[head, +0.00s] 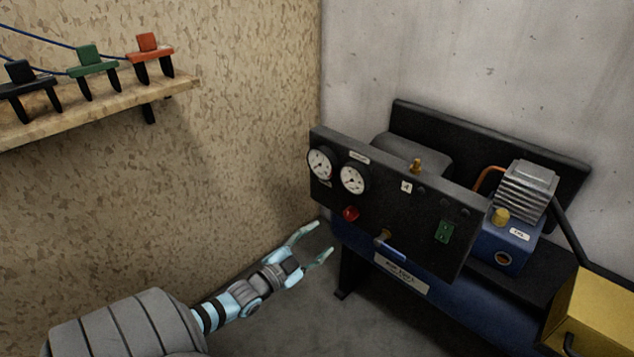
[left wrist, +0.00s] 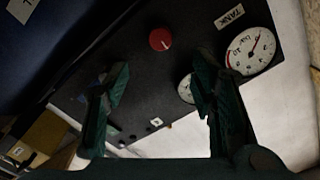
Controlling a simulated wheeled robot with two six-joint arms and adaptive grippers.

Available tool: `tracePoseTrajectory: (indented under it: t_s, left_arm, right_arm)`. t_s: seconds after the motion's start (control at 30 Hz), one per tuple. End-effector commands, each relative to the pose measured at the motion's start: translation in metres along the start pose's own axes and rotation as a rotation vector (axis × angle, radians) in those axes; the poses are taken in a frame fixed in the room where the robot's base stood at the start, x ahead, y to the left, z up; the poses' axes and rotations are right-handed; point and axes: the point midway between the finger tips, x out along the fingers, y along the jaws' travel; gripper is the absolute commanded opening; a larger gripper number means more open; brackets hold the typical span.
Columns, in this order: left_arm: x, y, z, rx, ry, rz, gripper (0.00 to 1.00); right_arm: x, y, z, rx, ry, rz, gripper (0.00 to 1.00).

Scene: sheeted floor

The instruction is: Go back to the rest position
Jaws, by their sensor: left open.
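My left gripper (head: 318,243) is open and empty in the head view, in front of the left end of a black control panel (head: 440,195). Its two fingers also show in the left wrist view (left wrist: 155,95), spread apart with the panel beyond them. The panel carries two round white gauges (head: 352,179), a red knob (head: 350,214), a green switch (head: 443,232) and a blue-handled valve (head: 388,246). The red knob (left wrist: 160,39) shows beyond and between the fingers in the left wrist view. No contact with the panel is visible. My right gripper is in neither view.
The panel belongs to a compressor with a blue tank (head: 450,307) and a finned motor head (head: 527,190). A yellow box (head: 592,312) stands at the lower right. A wooden shelf (head: 105,107) with several coloured clamps is on the left wall. Bare floor (head: 300,315) lies below my left gripper.

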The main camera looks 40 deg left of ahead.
Motion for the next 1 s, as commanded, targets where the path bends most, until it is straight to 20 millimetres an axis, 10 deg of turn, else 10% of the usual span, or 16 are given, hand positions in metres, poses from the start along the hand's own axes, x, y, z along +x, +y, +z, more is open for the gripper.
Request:
tracePoseTrajectory:
  t_s: [0.37, 0.53, 0.73, 1.0]
  left_arm:
    - [0.0, 0.003, 0.005, -0.039, -0.023, 0.013, 0.51]
    - [-0.031, 0.038, 0.096, -0.107, -0.314, 0.108, 0.51]
    - [-0.164, 0.144, 0.23, -0.238, -0.868, 0.222, 0.51]
    - [-0.345, 0.289, 0.255, -0.335, -1.344, 0.403, 0.51]
  right_arm:
    - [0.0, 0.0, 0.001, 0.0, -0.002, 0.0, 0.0]
    - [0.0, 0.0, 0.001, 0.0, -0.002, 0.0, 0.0]
    - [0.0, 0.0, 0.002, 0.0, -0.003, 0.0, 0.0]
    - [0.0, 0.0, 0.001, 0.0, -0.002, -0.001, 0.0]
